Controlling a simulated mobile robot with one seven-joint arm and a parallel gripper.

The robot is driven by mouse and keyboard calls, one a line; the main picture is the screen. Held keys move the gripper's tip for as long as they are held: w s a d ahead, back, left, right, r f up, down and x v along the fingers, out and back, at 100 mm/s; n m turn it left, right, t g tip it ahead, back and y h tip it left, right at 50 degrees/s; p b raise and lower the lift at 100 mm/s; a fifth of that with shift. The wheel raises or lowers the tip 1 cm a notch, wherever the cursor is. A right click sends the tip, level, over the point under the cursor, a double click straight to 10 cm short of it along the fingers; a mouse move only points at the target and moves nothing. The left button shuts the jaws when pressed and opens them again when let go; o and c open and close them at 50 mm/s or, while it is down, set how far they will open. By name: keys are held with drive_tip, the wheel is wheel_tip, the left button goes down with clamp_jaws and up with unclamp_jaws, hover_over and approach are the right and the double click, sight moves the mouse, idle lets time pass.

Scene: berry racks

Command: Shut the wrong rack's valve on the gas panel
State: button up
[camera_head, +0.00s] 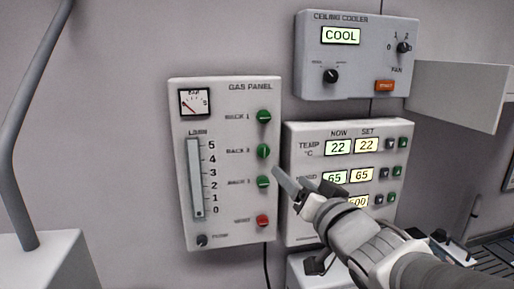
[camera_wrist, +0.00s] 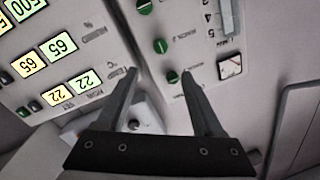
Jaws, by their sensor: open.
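The gas panel (camera_head: 233,240) is a pale box on the wall. Three green knobs run down its right side: rack 1 (camera_head: 264,117), rack 2 (camera_head: 263,151) and rack 3 (camera_head: 264,182). A red knob (camera_head: 262,220) is below them, its label too small to read. In the wrist view the panel is turned over, with the rack 1 knob (camera_wrist: 172,76) nearest the right fingertip and the rack 2 (camera_wrist: 160,46) and rack 3 knobs (camera_wrist: 144,7) above. My gripper (camera_head: 284,180) is open and empty by the panel's right edge; its fingers (camera_wrist: 158,74) are spread apart.
The gas panel has a dial gauge (camera_head: 194,102) and a level tube (camera_head: 195,178). A climate panel (camera_head: 303,212) with lit displays stands close to its right, partly behind my arm. The ceiling cooler box (camera_head: 310,78) is above. Bare wall lies left of the gas panel.

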sight(265, 152)
drive_tip(key=p+x, duration=0.1)
drive_tip(key=x, duration=1.3)
drive_tip(key=shift+w, duration=0.1)
drive_tip(key=shift+f, duration=0.1)
clamp_jaws()
